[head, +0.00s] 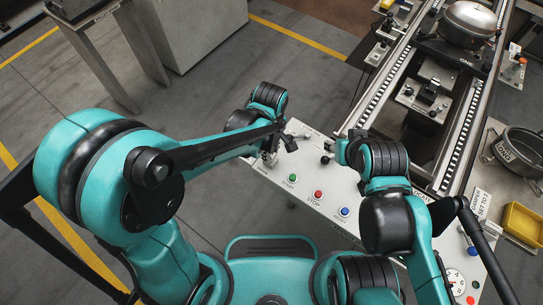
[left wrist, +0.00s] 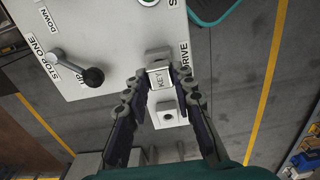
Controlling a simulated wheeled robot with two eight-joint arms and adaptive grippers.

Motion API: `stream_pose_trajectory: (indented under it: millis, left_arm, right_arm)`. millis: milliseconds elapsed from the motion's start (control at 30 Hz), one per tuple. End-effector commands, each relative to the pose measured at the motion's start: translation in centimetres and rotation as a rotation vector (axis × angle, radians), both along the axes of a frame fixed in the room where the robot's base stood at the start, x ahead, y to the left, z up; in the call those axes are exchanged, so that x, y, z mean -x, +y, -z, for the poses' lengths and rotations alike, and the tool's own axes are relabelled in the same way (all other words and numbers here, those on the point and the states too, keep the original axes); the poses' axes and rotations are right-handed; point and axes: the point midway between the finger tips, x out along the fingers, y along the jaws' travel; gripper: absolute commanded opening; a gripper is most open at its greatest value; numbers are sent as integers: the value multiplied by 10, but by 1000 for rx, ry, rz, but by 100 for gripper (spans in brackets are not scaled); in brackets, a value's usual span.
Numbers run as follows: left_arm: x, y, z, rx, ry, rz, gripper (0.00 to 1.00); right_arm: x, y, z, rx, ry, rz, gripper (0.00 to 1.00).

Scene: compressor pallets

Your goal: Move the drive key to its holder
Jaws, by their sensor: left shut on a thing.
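The drive key is a small pale block marked KEY (left wrist: 160,79), between the fingertips of my left gripper (left wrist: 161,88) in the left wrist view. The gripper is shut on it, beside the DRIVE lettering at the edge of the white control panel (left wrist: 108,28). A grey block (left wrist: 158,54) lies just beyond the key. A pale block with a dark round hole (left wrist: 168,113) shows between the fingers; which block is the holder I cannot tell. In the head view my left gripper (head: 270,157) is at the panel's left end. My right gripper (head: 341,151) is over the panel, its fingers unclear.
A black-knobbed lever (left wrist: 92,76) stands on the panel near my left gripper. Green (head: 292,178), red (head: 318,194) and blue (head: 345,211) buttons line the panel's front. A roller conveyor (head: 460,115) with pallets runs at the right. Floor left of the panel is clear.

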Motion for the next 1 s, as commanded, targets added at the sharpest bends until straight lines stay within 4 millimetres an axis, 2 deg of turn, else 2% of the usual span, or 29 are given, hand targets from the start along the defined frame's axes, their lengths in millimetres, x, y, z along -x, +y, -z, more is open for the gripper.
stream_pose_trajectory:
  millis: [1000]
  left_arm:
    - [0,0,-41,0,0,0,0]
  right_arm:
    - [0,0,-33,0,0,0,40]
